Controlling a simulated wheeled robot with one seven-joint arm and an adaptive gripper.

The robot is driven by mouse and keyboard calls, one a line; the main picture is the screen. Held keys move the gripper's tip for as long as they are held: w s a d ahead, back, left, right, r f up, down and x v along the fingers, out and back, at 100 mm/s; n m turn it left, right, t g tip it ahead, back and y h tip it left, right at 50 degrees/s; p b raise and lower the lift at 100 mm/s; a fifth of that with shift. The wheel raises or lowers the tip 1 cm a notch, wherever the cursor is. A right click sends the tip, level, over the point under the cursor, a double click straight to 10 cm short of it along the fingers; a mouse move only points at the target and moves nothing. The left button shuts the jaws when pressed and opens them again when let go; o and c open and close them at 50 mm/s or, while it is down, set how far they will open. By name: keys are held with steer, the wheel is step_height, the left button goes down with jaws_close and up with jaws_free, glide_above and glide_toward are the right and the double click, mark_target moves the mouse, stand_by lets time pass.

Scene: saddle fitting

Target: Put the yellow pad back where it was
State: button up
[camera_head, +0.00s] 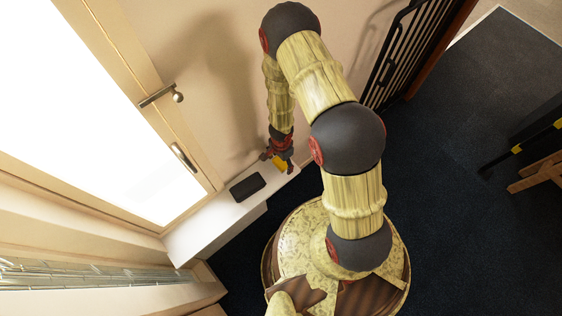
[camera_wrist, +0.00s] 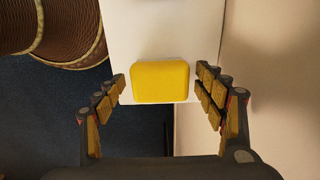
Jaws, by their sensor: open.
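The yellow pad (camera_wrist: 160,82) is a rounded block. In the wrist view it shows over the white ledge (camera_wrist: 160,35), near the ledge's end. My gripper (camera_wrist: 161,78) is open, with one finger to the left and one to the right of the pad. A gap shows on each side, so the fingers do not appear to grip it. In the head view my gripper (camera_head: 277,161) is at the right end of the ledge (camera_head: 205,222), and a yellow patch (camera_head: 281,163) shows there, partly hidden by the fingers. I cannot tell whether the pad touches the ledge.
A black flat tray-like thing (camera_head: 247,187) lies on the ledge left of my gripper. A beige wall (camera_head: 215,60) stands behind the ledge, with a bright glazed door (camera_head: 90,110) to the left. Dark carpet (camera_head: 450,200) lies open to the right.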

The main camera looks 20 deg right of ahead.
mark_target(281, 162)
steer(key=shift+r, duration=0.15)
step_height(281, 162, up, 12)
steer(key=p, duration=0.7)
steer(key=shift+p, duration=0.4)
steer(key=s+a+r+n+g+y, duration=0.1)
steer(key=s+a+n+g+y, duration=0.1)
steer(key=s+a, duration=0.25)
steer(key=s+a+r+n+y, duration=0.1)
steer(key=a+r+n, duration=0.15)
steer(key=r, duration=0.45)
steer(key=a+r+n, duration=0.1)
steer(key=r+n, duration=0.2)
steer(key=r, duration=0.3)
steer(key=s+d+r+n+t+h+b, duration=0.1)
steer(key=s+d+r+n+t, duration=0.1)
steer(key=r, duration=0.9)
steer(key=s+d+r+n+t+h+b, duration=0.1)
steer(key=s+d+r+n+t+b, duration=0.1)
steer(key=r, duration=0.9)
steer(key=s+d+r+n+t+h+b, duration=0.1)
steer(key=s+d+r+n+t, duration=0.2)
steer(key=r, duration=0.9)
steer(key=shift+s+d+t+b, duration=0.35)
steer(key=shift+s+d, duration=0.15)
steer(key=shift+s, duration=0.25)
